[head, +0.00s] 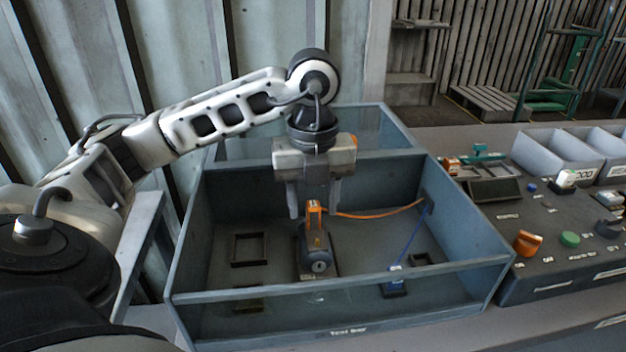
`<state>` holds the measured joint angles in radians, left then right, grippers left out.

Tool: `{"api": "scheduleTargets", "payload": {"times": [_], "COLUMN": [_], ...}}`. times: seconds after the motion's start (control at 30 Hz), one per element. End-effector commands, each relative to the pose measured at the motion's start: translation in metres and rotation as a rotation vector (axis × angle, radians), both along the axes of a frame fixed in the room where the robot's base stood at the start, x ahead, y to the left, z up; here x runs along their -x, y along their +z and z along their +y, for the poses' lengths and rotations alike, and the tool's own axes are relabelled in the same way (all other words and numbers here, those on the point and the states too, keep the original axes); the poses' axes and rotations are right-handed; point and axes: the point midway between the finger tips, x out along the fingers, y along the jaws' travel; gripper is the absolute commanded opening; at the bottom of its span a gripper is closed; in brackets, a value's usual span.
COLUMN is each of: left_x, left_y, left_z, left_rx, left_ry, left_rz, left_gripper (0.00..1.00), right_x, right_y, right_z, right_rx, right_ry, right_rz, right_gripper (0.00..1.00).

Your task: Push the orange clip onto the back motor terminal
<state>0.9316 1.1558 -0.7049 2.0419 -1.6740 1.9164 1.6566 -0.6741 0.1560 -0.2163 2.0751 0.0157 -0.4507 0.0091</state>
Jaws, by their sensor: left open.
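The orange clip (314,216) stands upright at the back of the grey motor (319,262), in the middle of the test bay. An orange wire (375,216) runs from it to the bay's right wall. The clip looks to be touching the motor, but I cannot tell how fully it sits on the back terminal, which is hidden. My left gripper (314,207) comes down from above with its fingers apart, one on each side of the clip, with gaps showing. My right gripper is out of view.
The bay has raised walls, with a front rim (345,282) and a divider (240,175) behind the motor. Empty frames (249,250) are on the floor. A control panel (560,235) stands to the right.

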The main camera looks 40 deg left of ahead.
Motion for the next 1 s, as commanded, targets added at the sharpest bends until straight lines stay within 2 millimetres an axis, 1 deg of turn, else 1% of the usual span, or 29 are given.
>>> {"api": "scheduleTargets", "payload": {"times": [0.1,0.17,0.23,0.3,0.5,0.6,0.7,0.83,1.0], "left_x": [0.0,-0.001,-0.001,-0.001,-0.001,-0.001,0.0,0.0,0.0], "left_y": [0.0,0.012,0.028,0.05,0.103,0.124,0.141,0.155,0.16], "left_z": [0.0,0.0,0.0,0.001,0.001,0.001,0.0,0.0,0.0], "left_rx": [0.0,0.0,0.001,0.0,-0.002,0.0,-0.001,0.0,0.001], "left_ry": [0.0,0.0,0.0,0.002,0.001,0.002,0.002,0.001,0.001], "left_rz": [0.0,-0.006,-0.008,-0.008,-0.008,-0.006,-0.005,-0.003,-0.001], "left_gripper": [0.45,0.45,0.45,0.45,0.45,0.45,0.45,0.45,0.45], "right_x": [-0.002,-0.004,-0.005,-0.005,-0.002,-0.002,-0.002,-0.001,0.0], "right_y": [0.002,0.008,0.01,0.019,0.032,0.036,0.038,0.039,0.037], "right_z": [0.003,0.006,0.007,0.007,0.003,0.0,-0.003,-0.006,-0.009], "right_rx": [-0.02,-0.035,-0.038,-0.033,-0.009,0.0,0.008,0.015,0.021], "right_ry": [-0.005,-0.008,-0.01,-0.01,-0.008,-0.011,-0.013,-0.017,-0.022], "right_rz": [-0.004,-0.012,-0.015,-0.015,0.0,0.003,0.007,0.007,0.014], "right_gripper": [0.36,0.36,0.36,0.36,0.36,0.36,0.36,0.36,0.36]}}
